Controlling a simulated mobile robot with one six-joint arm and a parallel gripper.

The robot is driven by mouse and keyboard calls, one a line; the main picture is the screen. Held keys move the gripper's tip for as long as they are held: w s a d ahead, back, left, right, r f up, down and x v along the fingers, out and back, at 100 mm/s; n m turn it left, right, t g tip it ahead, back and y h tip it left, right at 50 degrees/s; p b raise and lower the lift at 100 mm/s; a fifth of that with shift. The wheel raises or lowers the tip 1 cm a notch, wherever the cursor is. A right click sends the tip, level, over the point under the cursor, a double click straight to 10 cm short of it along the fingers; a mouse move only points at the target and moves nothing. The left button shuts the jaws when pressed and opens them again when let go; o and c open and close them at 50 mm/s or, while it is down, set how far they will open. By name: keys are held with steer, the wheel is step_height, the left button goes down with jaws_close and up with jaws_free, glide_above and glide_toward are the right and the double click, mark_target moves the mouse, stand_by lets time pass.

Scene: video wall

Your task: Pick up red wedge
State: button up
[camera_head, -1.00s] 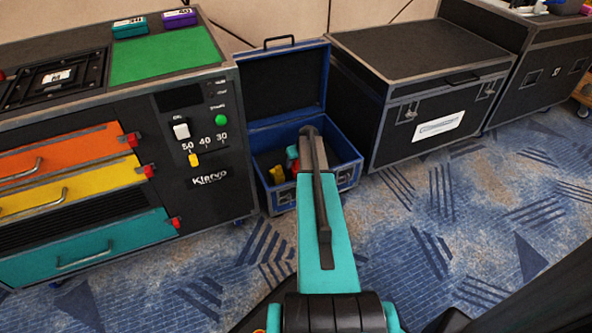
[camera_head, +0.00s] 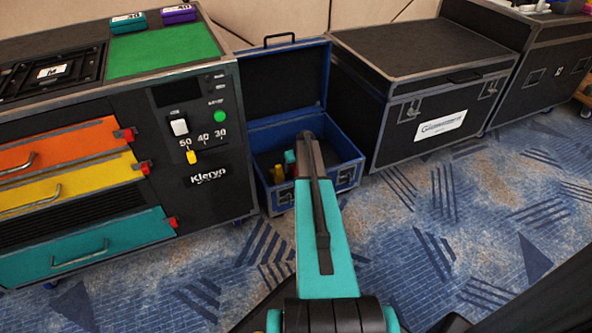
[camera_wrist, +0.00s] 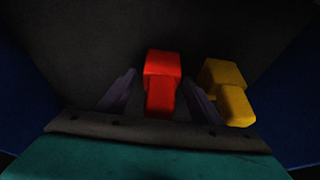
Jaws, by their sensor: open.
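The red wedge (camera_wrist: 162,82) lies on the dark floor of the open blue case (camera_head: 346,178). In the wrist view it sits between the two fingers of my gripper (camera_wrist: 159,78), with a gap to each finger. My gripper is open and reaches down into the case. In the head view my arm hides the red wedge and most of the gripper.
A yellow wedge (camera_wrist: 228,92) lies just right of the right finger; it also shows in the head view (camera_head: 279,173). The case's raised lid (camera_head: 285,85) stands behind. A drawer cabinet (camera_head: 215,140) stands left, a black flight case (camera_head: 420,95) right.

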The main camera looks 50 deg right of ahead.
steer(key=shift+c, duration=0.4)
steer(key=c, duration=1.2)
steer(key=shift+r, duration=0.15)
step_height(320, 180, up, 10)
steer(key=p, duration=0.4)
